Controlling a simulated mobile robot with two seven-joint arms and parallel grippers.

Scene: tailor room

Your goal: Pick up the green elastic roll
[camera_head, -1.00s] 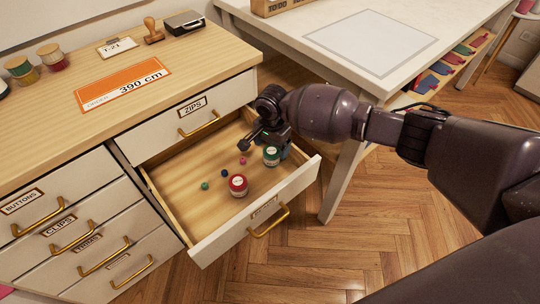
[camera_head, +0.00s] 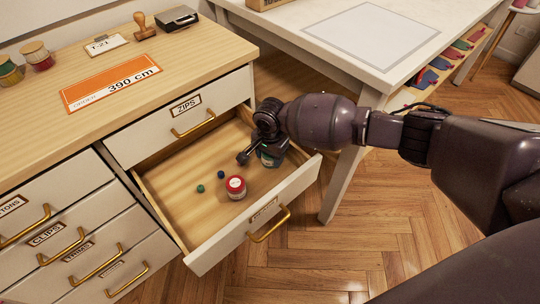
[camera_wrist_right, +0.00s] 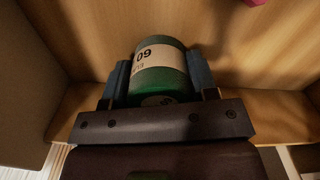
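The green elastic roll (camera_wrist_right: 162,70) has a pale label reading 60 and sits in the open drawer (camera_head: 180,205). In the right wrist view it lies between the two blue fingers of my right gripper (camera_wrist_right: 160,82), one finger on each side. I cannot tell whether the fingers touch it. In the head view my right gripper (camera_head: 270,150) is down in the drawer's right part and covers most of the green roll (camera_head: 267,160). A red roll (camera_head: 236,187) with a pale top stands in the drawer, left of the green one. My left gripper is not in view.
Small blue (camera_head: 221,174) and green (camera_head: 200,188) balls lie in the drawer. The drawer's front panel (camera_head: 230,235) and side walls bound the space. A wooden counter (camera_head: 150,70) is above left, and a white table (camera_head: 380,65) stands behind my right arm.

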